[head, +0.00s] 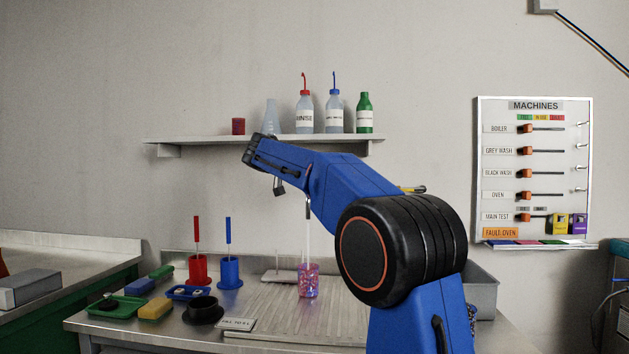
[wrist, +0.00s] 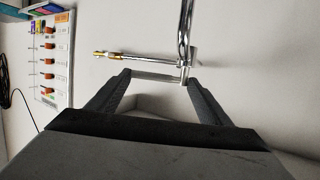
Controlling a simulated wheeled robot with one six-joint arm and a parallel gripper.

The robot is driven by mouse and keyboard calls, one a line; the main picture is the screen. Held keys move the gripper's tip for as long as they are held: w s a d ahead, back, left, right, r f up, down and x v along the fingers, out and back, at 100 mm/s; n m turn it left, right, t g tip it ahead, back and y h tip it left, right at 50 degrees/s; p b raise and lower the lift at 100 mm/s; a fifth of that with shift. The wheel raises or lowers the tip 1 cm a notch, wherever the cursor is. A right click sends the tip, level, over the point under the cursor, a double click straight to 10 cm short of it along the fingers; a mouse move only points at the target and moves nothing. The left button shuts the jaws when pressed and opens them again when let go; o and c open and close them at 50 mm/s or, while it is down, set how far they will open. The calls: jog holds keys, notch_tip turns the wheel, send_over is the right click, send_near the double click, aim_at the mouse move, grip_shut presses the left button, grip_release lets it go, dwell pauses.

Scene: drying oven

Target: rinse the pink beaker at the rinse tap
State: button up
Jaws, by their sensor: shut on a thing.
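The pink beaker (head: 308,284) stands upright on the ribbed metal draining surface (head: 275,310) in the head view. A thin clear stream runs straight down from the rinse tap's spout (head: 308,208) into it. In the wrist view the chrome tap (wrist: 185,35) rises at the top, with a brass-tipped rod to its left. My gripper (wrist: 157,76) has its fingertips at the tap, with a short metal bar between them that looks like its lever. The beaker is out of the wrist view.
Red (head: 199,269) and blue (head: 230,271) holders with tall sticks stand left of the beaker. Sponges, a green tray (head: 115,307) and a black bowl (head: 202,311) lie further left. A shelf (head: 225,139) with bottles hangs above. A grey basin (head: 482,292) is right of my arm.

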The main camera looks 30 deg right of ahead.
dwell(0.3)
jog(key=shift+d+n+t+y, duration=0.4)
jog(key=shift+n+t+y, duration=0.2)
jog(key=shift+n+t, duration=0.45)
dwell(1.0)
jog(key=shift+w+d+n+t+y, duration=0.1)
jog(key=shift+d+n+t+y, duration=0.25)
jog(key=shift+n+t+y, duration=0.5)
jog(key=shift+w+d+n+t+y, duration=0.1)
jog(key=shift+d+n+t+y, duration=0.25)
jog(key=shift+n+t+y, duration=0.5)
jog(key=o, duration=1.1)
